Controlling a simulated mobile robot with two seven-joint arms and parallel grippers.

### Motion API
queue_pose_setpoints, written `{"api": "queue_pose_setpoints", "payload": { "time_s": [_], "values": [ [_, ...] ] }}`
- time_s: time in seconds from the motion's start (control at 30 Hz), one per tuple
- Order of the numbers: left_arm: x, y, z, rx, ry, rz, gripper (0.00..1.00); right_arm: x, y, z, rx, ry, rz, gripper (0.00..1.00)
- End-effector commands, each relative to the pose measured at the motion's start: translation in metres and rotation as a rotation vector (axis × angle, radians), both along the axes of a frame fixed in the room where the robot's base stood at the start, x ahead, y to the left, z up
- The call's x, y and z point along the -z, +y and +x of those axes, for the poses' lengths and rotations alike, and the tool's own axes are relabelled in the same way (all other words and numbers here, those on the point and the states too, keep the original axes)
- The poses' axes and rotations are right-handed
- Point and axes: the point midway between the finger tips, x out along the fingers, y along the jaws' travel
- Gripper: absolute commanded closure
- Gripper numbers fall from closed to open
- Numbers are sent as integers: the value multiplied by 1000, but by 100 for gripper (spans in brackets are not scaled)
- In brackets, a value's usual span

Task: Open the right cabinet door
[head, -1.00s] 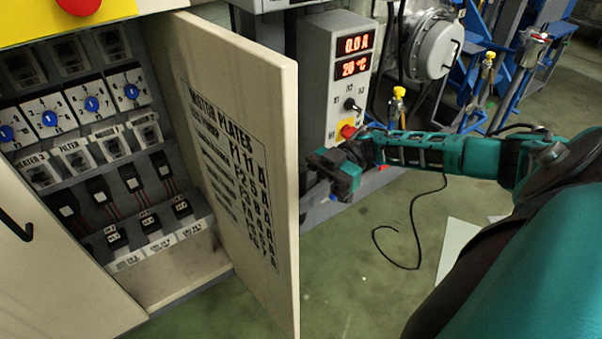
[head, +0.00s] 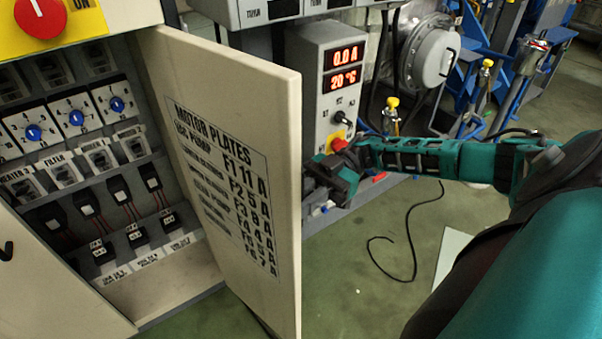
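The right cabinet door (head: 215,120) is a cream panel with a printed "Motor plates" list on its inner face. Inside the cabinet, dials (head: 75,117) and switches show. My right gripper (head: 318,183) is just right of the door's free edge, partly hidden behind that edge. Its fingertips are not clear, so I cannot tell whether it touches the door or is open. My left gripper is not in view.
A grey control box (head: 328,85) with red displays stands behind my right gripper. A red knob (head: 40,12) is on the yellow plate above the cabinet. A black cable (head: 412,235) lies on the green floor, which is mostly clear right of the door.

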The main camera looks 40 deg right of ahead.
Motion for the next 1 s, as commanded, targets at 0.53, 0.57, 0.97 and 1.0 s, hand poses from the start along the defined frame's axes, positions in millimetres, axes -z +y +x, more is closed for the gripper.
{"api": "queue_pose_setpoints", "payload": {
  "time_s": [0.53,0.57,0.97,1.0],
  "values": [
    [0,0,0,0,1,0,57,1,0,0,1,1,-2,66],
    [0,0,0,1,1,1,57,1,0,0,1,1,-2,66],
    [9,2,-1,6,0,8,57,2,-59,7,7,0,-5,66],
    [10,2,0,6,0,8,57,2,-68,8,7,0,-5,66]
  ]
}}
